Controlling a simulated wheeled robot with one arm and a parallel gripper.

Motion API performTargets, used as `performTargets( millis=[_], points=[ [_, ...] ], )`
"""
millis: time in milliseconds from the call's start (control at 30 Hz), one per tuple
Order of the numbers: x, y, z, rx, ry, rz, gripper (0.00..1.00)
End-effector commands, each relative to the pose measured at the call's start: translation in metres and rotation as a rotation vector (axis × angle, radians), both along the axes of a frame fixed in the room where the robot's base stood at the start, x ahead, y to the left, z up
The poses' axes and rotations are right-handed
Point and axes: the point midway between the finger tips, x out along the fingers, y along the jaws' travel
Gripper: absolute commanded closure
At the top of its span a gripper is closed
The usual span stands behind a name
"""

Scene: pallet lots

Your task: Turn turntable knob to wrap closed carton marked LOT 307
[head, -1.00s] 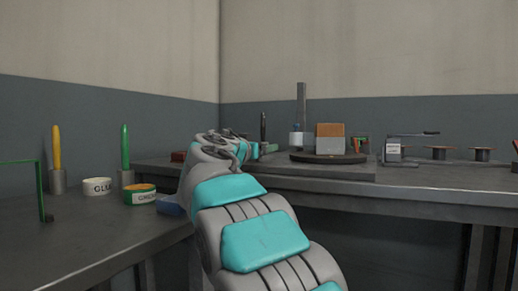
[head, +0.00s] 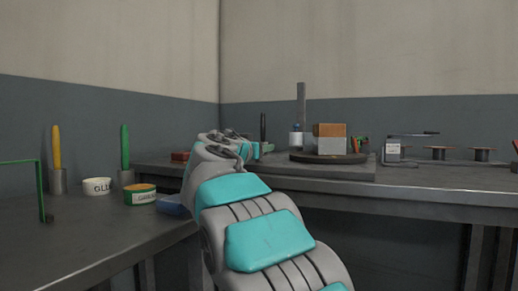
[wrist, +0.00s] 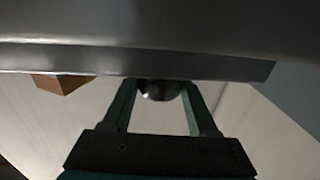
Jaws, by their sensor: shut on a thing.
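The carton (head: 328,131) stands on the round dark turntable (head: 328,158) in the head view. Its upper part is orange-brown and its lower part looks pale, as if under film; no lot mark is readable. A brown corner of it seems to show in the wrist view (wrist: 62,83). My gripper (wrist: 160,97) has its two green fingers on either side of a dark round knob (wrist: 158,89), shut on it. The knob is partly hidden by the grey edge above it. In the head view my own arm hides most of the gripper and the knob.
A grey post (head: 301,105) and a white, blue-topped roll (head: 296,138) stand beside the turntable. To its right are a labelled dispenser (head: 393,151) and spools (head: 438,154).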

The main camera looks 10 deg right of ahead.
Motion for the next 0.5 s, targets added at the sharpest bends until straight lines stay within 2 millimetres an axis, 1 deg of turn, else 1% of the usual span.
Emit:
performTargets(
  millis=[133, 500],
  points=[
    [-0.0014, -0.004, 0.0005, -0.002, 0.002, 0.079, 0.96],
    [-0.0004, -0.0025, 0.0004, 0.004, 0.004, 0.322, 0.96]
  ],
)
